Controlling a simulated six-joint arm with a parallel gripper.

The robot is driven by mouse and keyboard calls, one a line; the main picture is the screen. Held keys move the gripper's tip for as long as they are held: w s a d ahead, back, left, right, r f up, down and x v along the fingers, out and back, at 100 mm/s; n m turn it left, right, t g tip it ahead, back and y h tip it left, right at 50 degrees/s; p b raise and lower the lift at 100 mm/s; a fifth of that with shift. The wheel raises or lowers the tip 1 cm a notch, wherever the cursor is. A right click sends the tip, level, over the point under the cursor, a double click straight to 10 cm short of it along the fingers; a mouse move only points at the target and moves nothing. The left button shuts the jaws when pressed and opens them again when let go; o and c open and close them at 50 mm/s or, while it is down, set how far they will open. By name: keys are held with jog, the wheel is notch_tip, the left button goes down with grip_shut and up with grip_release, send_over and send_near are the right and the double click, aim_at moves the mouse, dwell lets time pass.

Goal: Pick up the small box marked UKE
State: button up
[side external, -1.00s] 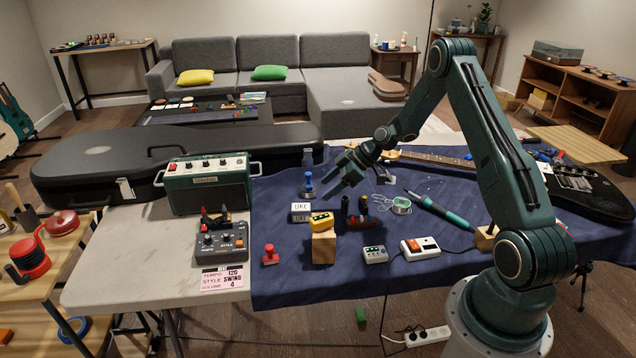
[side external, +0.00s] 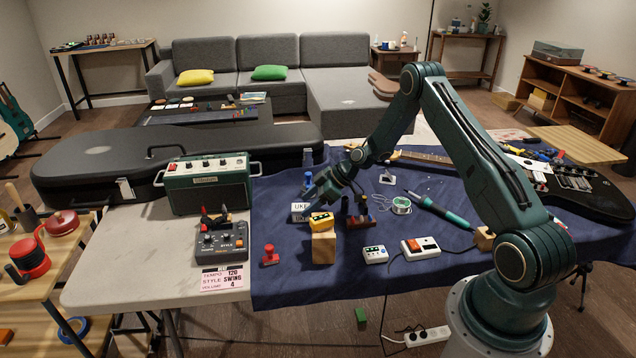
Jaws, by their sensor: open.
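The small box marked UKE (side external: 300,212) is white on top with dark letters and sits on the blue cloth, left of and behind a wooden block. My gripper (side external: 312,195) is low, just above and to the right of the box, with its fingers pointing down and left. It is open and holds nothing that I can see. The fingers overlap part of the view near the box, so I cannot tell whether they touch it.
A yellow box (side external: 320,221) rests on the wooden block (side external: 323,248) close in front of my gripper. Dark-topped pieces (side external: 358,218) stand to the right. A red stamp-like piece (side external: 270,255) is in front left, with clear cloth around it.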

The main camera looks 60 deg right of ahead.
aim_at(303, 206)
jog(key=shift+x, duration=2.3)
jog(key=shift+r, duration=0.1)
jog(key=c, duration=1.1)
jog(key=shift+r, duration=0.1)
notch_tip(303, 206, up, 20)
